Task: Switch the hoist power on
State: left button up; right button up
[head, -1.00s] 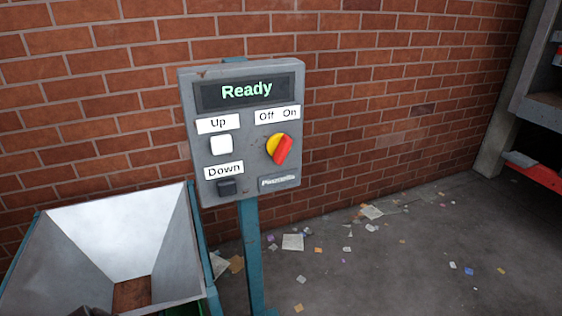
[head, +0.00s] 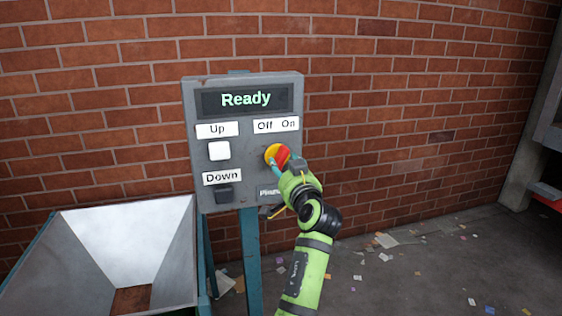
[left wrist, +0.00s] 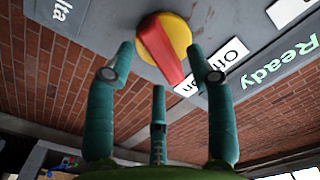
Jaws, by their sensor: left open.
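The grey control box (head: 240,180) stands on a blue post before a brick wall. Its display (head: 246,99) reads "Ready" in green. The rotary switch, a red handle on a yellow disc (head: 282,157), sits under the "Off On" label (head: 276,125). In the left wrist view the red handle (left wrist: 160,50) slants toward the "On" end of the label. My left gripper (head: 275,167) is at the switch and partly covers it in the head view. Its teal fingers (left wrist: 160,70) are open, with fingertips on either side of the handle. I cannot tell whether they touch it. My right gripper is not in view.
A white "Up" button (head: 219,150) and a dark "Down" button (head: 223,192) are left of the switch. A metal hopper (head: 110,240) stands at lower left. Paper scraps litter the floor at right. A shelf edge (head: 525,165) is at far right.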

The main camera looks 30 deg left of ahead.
aim_at(283, 164)
pick_arm(q)
jog(key=x, duration=0.3)
jog(key=shift+w+p, duration=0.1)
jog(key=shift+p, duration=0.2)
jog(key=shift+w+a, duration=0.1)
jog(key=shift+c, duration=0.4)
grip_shut()
jog(key=shift+r+m+p, duration=0.1)
jog(key=shift+m+p, duration=0.55)
jog(key=shift+m, duration=0.95)
jog(key=shift+o, duration=0.4)
grip_release()
jog(key=shift+f, duration=0.2)
